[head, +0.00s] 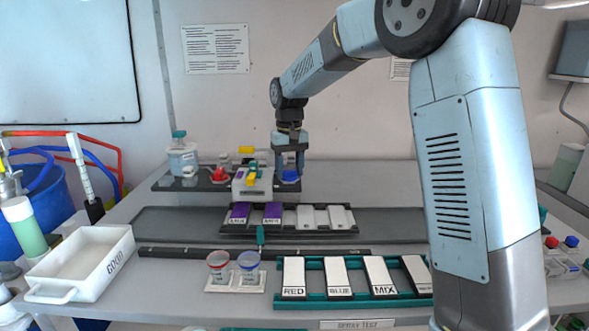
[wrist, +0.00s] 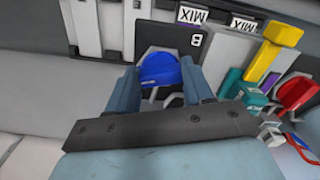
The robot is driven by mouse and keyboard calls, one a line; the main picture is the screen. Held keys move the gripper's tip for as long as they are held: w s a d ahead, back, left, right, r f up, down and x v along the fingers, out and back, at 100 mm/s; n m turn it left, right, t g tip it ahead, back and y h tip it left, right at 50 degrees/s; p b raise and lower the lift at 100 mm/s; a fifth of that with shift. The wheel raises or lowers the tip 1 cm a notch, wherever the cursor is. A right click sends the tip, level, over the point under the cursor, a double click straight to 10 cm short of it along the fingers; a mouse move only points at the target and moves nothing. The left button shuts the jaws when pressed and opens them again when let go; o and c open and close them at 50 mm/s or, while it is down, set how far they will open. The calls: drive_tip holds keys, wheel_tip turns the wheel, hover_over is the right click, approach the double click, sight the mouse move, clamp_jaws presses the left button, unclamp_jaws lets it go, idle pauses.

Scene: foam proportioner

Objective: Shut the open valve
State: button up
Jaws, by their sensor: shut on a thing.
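A grey proportioner block (head: 252,184) stands on a dark tray at the back of the bench. A blue valve knob (head: 290,176) is at its right and a red valve knob (head: 218,174) at its left. Yellow parts (head: 247,150) stand at its top and front. My gripper (head: 289,170) points down over the blue knob. In the wrist view, the blue knob (wrist: 158,70) sits between my two fingers (wrist: 159,80), which are shut on it. The yellow part (wrist: 276,50) and red knob (wrist: 297,92) show at right, clear of my fingers. The knobs' open or closed positions cannot be told.
A white bottle (head: 183,158) stands left of the block. In front is a rack with purple and white blocks (head: 273,212), then two cups (head: 249,266) and a teal rack of labelled plates (head: 337,276). A white tray (head: 82,262) sits at front left.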

drive_tip(key=n, duration=0.3)
drive_tip(key=shift+w+d+n, duration=0.1)
drive_tip(key=shift+d+n, duration=0.05)
drive_tip(key=shift+n, duration=0.25)
drive_tip(key=n, duration=0.3)
drive_tip(key=shift+n, duration=0.3)
drive_tip(key=n, duration=0.6)
drive_tip(key=shift+w+r+n, duration=0.1)
drive_tip(key=shift+w+n, duration=0.1)
drive_tip(key=shift+n, duration=0.1)
drive_tip(key=o, duration=0.8)
drive_tip(key=shift+c, duration=0.2)
